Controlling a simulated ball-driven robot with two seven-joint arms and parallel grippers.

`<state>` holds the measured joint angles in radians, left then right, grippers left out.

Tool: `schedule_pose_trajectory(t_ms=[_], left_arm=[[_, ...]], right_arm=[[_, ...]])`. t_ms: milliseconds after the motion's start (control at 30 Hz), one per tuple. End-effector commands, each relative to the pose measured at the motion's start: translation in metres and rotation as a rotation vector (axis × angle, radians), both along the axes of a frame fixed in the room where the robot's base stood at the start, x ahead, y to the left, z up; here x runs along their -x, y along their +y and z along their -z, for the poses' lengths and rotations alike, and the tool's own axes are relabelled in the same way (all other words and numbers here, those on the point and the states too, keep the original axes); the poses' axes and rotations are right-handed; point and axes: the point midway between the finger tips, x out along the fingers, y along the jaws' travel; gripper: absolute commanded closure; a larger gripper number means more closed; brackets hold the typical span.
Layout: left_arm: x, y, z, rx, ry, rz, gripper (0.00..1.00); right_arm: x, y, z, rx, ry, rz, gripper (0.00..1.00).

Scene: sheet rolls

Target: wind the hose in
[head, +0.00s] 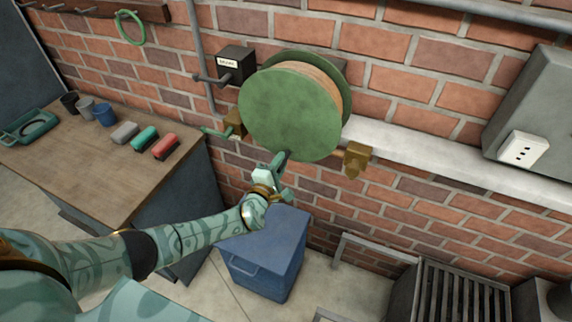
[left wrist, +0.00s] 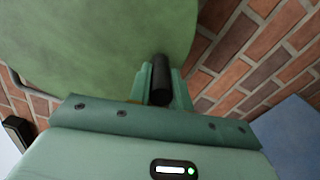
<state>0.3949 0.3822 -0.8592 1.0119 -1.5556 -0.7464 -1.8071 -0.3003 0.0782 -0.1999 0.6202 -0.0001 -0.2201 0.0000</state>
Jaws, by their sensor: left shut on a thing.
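A hose reel with a round green side disc (head: 288,115) is mounted on the brick wall. Tan-brown windings (head: 318,78) show between its two discs. A dark crank handle (head: 283,158) sticks out near the disc's lower edge. My left gripper (head: 279,172) is shut on this handle. In the left wrist view the black handle (left wrist: 161,80) stands between the fingers (left wrist: 160,88), in front of the green disc (left wrist: 100,40). My right gripper is not in view. No loose end of hose shows clearly.
A workbench (head: 60,160) with cups and several coloured blocks stands left. A blue box (head: 265,262) is on the floor below the reel. Brass fittings (head: 356,158) flank the reel. A slatted metal grate (head: 455,295) is at lower right.

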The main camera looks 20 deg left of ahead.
Motion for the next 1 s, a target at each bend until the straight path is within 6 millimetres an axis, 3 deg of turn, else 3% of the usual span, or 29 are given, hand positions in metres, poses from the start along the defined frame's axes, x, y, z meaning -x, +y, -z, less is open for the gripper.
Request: schedule_pose_trajectory(t_ms=[667, 700, 733, 1000], left_arm=[[0.0006, 0.0073, 0.0018, -0.058, 0.001, -0.001, 1.00], [0.0006, 0.0073, 0.0018, -0.058, 0.001, 0.000, 0.69], [0.0006, 0.0072, 0.0016, -0.058, 0.001, 0.000, 0.61], [0.0003, 0.0068, 0.0006, -0.056, -0.001, -0.001, 0.59]], right_arm=[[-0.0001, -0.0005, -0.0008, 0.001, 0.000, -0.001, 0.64], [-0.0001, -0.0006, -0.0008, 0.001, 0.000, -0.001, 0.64], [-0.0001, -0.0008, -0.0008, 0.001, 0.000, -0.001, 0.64], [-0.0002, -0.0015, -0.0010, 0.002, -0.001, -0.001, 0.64]])
